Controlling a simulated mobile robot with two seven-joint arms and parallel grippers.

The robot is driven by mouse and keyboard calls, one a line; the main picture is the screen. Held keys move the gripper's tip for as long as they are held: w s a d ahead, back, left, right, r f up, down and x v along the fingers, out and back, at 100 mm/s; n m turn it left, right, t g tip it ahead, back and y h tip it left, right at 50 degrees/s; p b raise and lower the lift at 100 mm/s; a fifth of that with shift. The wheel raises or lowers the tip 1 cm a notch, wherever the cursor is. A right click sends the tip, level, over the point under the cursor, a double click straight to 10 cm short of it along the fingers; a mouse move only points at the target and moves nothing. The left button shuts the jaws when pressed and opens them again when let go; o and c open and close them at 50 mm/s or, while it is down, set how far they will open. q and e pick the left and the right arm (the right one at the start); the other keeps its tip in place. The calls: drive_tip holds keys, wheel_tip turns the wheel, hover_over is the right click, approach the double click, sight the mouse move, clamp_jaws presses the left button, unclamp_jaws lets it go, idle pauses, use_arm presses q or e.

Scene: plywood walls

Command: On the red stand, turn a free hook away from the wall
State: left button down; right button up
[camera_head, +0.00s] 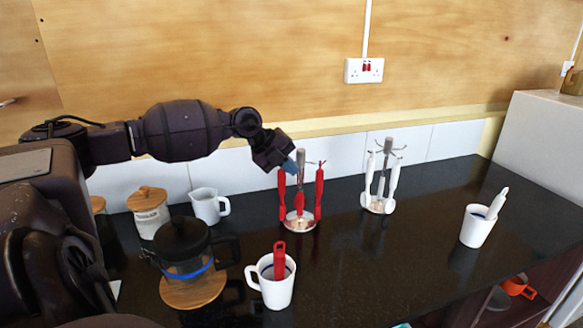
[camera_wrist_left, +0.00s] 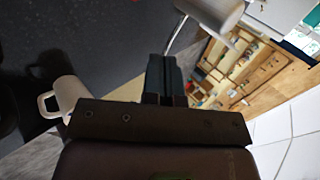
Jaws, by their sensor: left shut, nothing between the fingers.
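The red stand (camera_head: 299,221) is on the dark counter near the wall, with a round base, a grey post and several red utensils (camera_head: 319,195) hanging from its hooks. A thin hook shows at the right of the post top; other hooks are partly hidden by my gripper. My left gripper (camera_head: 289,166) is shut and empty at the upper left of the post, close to the hooks; contact cannot be told. In the left wrist view its shut fingers (camera_wrist_left: 165,62) point toward a grey cylinder (camera_wrist_left: 212,10) with a thin curved rod, probably the post top and a hook. My right gripper is not in view.
A similar white stand (camera_head: 377,205) is to the right. A white mug with a red utensil (camera_head: 275,285) stands in front, and another white mug (camera_head: 476,228) at right. A French press (camera_head: 183,250), jug (camera_head: 207,206) and jar (camera_head: 149,212) stand at left. The front-right counter is clear.

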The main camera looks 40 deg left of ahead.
use_arm(q)
drive_tip(key=shift+w+d, duration=0.1)
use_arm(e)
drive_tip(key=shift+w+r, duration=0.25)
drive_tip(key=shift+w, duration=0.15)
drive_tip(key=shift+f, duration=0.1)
use_arm(q)
drive_tip(key=shift+w+d+b, duration=0.3)
drive_tip(key=shift+w+d, duration=0.2)
drive_tip(key=shift+d, duration=0.3)
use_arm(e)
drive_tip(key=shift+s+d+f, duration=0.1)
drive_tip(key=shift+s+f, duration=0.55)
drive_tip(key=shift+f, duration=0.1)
